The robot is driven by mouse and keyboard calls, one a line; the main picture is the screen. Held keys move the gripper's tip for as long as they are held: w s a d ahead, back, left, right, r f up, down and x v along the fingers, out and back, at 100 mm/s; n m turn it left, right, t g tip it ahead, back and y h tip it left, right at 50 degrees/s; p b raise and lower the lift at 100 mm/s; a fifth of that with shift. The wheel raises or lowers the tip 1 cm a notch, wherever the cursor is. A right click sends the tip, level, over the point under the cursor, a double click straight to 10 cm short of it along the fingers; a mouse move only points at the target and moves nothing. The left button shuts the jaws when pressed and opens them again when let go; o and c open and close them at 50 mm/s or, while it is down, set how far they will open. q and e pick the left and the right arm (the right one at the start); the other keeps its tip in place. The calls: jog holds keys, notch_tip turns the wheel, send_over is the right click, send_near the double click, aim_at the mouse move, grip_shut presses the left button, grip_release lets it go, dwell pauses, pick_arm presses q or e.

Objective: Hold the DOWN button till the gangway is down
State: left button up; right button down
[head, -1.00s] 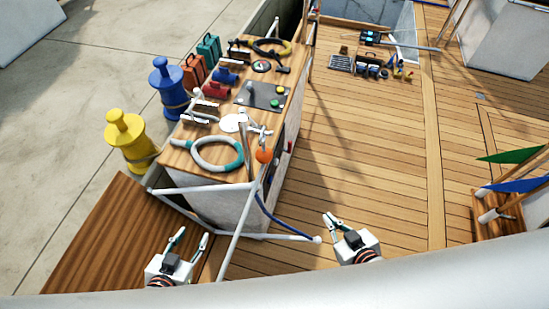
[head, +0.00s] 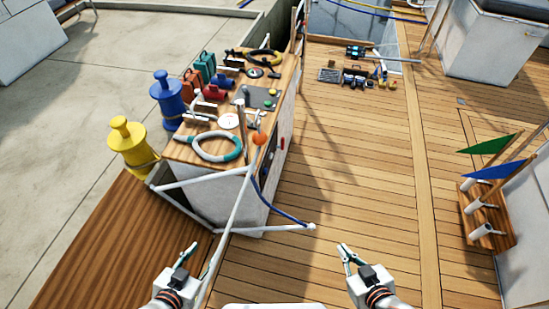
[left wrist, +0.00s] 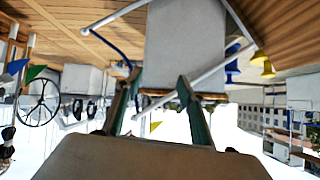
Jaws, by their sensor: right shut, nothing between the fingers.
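A dark control panel (head: 258,98) lies on top of the wooden-topped console. It carries small round buttons, among them a green one (head: 272,91); any labels are too small to read. My left gripper (head: 190,254) is low in the head view, in front of the console and well short of the panel. Its two fingers stand apart and empty in the left wrist view (left wrist: 158,100). My right gripper (head: 346,252) is shut and empty over the deck, to the right of the console. I cannot tell which part, if any, is the gangway.
The white console (head: 205,200) has a white rail (head: 230,215) at its near end. Yellow (head: 128,148) and blue (head: 167,100) bollards stand left of it, beyond a dark wooden board (head: 95,250). The plank deck (head: 360,150) right of the console is mostly clear.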

pick_arm(q)
jog(key=shift+r, duration=0.1)
jog(key=c, duration=1)
grip_shut()
jog(key=shift+s, duration=0.15)
